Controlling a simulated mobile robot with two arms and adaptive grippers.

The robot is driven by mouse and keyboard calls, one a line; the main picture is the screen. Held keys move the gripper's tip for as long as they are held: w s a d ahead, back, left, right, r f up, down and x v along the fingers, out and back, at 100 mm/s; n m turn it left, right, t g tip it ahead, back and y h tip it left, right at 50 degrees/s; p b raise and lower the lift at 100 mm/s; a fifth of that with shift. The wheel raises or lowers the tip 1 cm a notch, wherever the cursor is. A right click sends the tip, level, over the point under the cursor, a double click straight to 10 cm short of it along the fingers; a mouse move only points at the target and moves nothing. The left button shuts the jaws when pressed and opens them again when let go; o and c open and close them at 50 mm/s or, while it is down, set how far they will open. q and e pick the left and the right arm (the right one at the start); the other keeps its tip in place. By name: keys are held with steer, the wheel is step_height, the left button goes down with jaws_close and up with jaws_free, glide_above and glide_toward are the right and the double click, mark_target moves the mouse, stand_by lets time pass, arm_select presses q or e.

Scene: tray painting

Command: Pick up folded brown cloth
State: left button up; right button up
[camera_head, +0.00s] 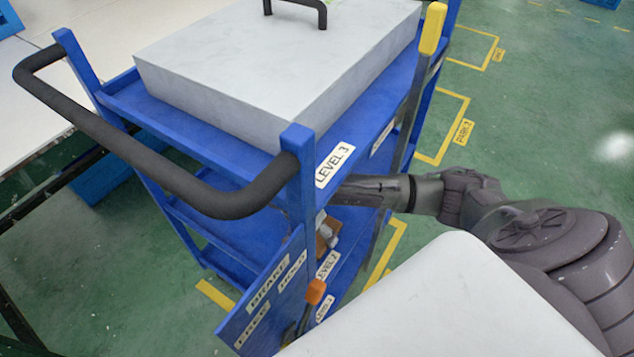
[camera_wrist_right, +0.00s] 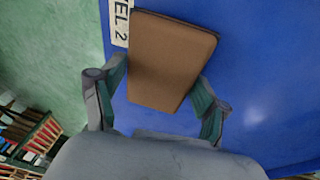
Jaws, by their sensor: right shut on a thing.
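The folded brown cloth (camera_wrist_right: 170,60) is a flat rectangular block over the blue shelf in the right wrist view, next to a "LEVEL 2" label. My right gripper (camera_wrist_right: 158,100) has a finger on each side of it and is shut on the cloth. In the head view my right arm reaches into the cart from the right, below the top level. A small brown patch of the cloth (camera_head: 321,242) shows there behind the cart's corner post, with the gripper mostly hidden. My left gripper is not in view.
The blue cart (camera_head: 300,200) has a black push handle (camera_head: 150,160) and labelled levels. A large grey box (camera_head: 270,65) with a black handle sits on top. A lever with a yellow grip (camera_head: 432,28) stands at the cart's side. Green floor is clear at the right.

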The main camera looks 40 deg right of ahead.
steer(key=r, duration=0.2)
steer(key=s, duration=0.1)
steer(key=shift+d+r+p, duration=0.25)
steer(key=shift+r+p, duration=0.05)
steer(key=shift+r, duration=0.1)
steer(key=s+d, duration=0.3)
steer(key=s, duration=0.5)
steer(key=s+d, duration=0.3)
steer(key=s, duration=0.4)
steer(key=shift+s+d, duration=0.25)
steer(key=shift+s, duration=0.1)
